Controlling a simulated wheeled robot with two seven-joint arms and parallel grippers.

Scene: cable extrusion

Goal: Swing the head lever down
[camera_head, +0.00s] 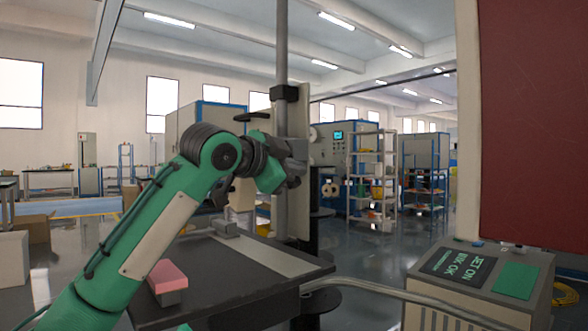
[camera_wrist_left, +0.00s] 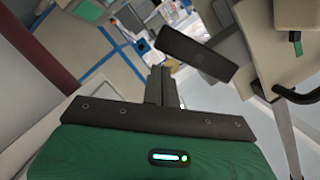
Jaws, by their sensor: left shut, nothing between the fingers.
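My left gripper (camera_head: 292,168) is at the end of the green arm, beside the upright grey pole (camera_head: 282,60) and in front of the beige panel. Its fingers are shut and empty, and they show together in the left wrist view (camera_wrist_left: 161,86). A black handle (camera_head: 252,116), which looks like the head lever, sticks out to the left near the pole, above my gripper and apart from it. In the left wrist view a dark bar (camera_wrist_left: 195,52) lies tilted beyond the fingertips; I cannot tell which part it is. My right gripper is not in view.
A dark table (camera_head: 210,275) below my arm bears a pink-topped block (camera_head: 167,278). A control box (camera_head: 478,285) with a lit display stands at the right, below a dark red panel (camera_head: 535,120). A grey cable runs between table and box. Shelves (camera_head: 370,175) stand far behind.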

